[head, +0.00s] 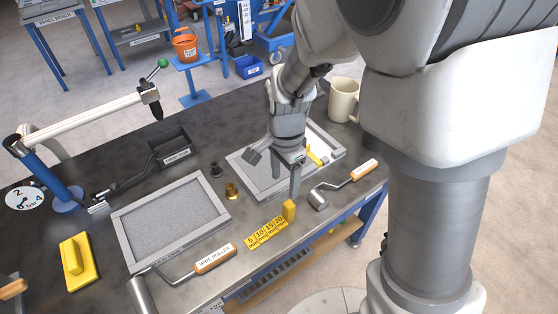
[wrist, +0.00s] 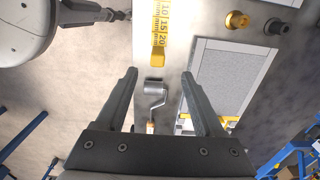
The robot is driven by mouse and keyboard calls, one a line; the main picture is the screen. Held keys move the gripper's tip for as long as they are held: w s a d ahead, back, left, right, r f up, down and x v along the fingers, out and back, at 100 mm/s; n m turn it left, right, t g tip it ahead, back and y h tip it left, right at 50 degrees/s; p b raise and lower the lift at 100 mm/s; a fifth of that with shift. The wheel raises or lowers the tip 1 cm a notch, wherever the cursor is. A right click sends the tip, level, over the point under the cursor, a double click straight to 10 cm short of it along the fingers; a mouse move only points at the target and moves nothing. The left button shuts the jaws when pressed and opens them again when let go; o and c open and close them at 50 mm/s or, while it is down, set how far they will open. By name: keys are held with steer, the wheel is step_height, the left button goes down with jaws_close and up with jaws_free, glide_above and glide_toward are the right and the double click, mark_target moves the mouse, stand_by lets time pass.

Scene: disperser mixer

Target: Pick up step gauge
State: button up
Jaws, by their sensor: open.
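The step gauge (head: 267,232) is a yellow stepped piece marked 5, 10, 15, 20, lying near the front edge of the dark table, with a taller yellow block at its right end. In the wrist view the step gauge (wrist: 160,32) lies beyond my fingertips, roughly in line with the gap between them. My gripper (head: 274,171) is open and empty, above the right-hand framed tray and behind the gauge in the head view. Its two fingers also show in the wrist view (wrist: 159,76), with nothing between them touching either one.
A small roller (head: 345,184) lies right of the gauge and a wide roller (head: 213,258) lies left. Two framed trays (head: 122,237) (head: 243,172), a brass fitting (head: 232,191), a dark fitting (head: 215,170) and a mug (head: 343,100) stand around. A yellow float (head: 78,262) is far left.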

mark_target(285, 206)
step_height(285, 206, down, 7)
steer(key=shift+b, duration=0.5)
steer(key=shift+s+d+f+b, duration=0.1)
steer(key=shift+f+b, duration=0.15)
steer(key=shift+f, duration=1.1)
steer(key=shift+d+f+b, duration=0.1)
steer(key=shift+f+b, duration=0.1)
steer(key=shift+f, duration=1.1)
steer(key=shift+c, duration=0.3)
jaws_close()
